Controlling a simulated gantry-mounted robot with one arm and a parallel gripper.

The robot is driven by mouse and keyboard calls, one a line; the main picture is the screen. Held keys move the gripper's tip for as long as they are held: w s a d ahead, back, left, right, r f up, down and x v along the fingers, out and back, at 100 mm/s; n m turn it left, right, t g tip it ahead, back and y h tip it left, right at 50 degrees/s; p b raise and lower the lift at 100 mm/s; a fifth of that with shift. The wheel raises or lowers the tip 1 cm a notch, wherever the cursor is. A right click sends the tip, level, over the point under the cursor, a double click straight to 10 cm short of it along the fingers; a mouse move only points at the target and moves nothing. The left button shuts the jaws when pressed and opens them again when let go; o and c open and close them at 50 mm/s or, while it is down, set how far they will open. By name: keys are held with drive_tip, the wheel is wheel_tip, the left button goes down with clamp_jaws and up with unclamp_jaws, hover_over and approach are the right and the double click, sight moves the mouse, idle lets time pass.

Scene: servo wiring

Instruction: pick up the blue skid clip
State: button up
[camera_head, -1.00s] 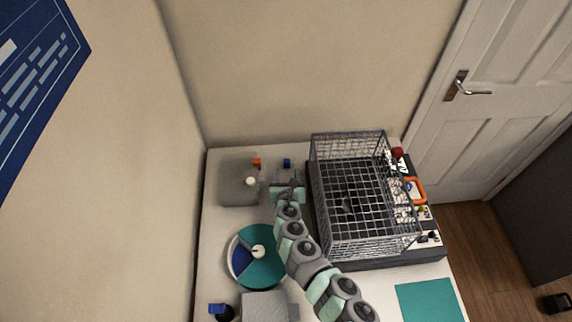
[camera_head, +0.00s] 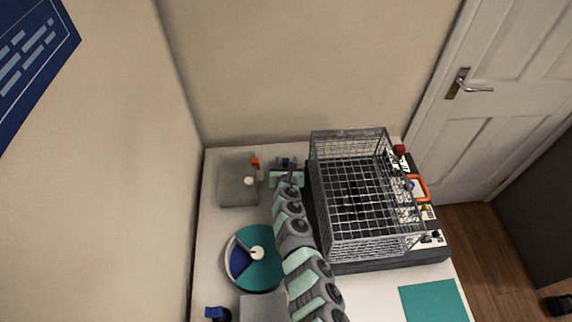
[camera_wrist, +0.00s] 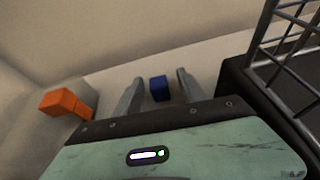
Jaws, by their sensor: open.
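The blue skid clip (camera_head: 286,161) is a small blue block on the table near the back edge. In the wrist view the blue skid clip (camera_wrist: 158,88) lies between the two fingers of my gripper (camera_wrist: 157,88), a little nearer the right-hand finger in places hard to judge. My gripper (camera_head: 286,167) is open, with a gap on each side of the clip. Whether the fingers are down at the clip's height, I cannot tell. In the head view my gripper partly covers the clip.
A wire cage (camera_head: 366,195) on a dark base stands close to the right of my gripper. A grey block (camera_head: 238,190) with an orange piece (camera_head: 255,162) is to the left. A teal and blue disc (camera_head: 262,272) lies nearer the front.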

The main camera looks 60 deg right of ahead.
clamp_jaws()
idle(0.6)
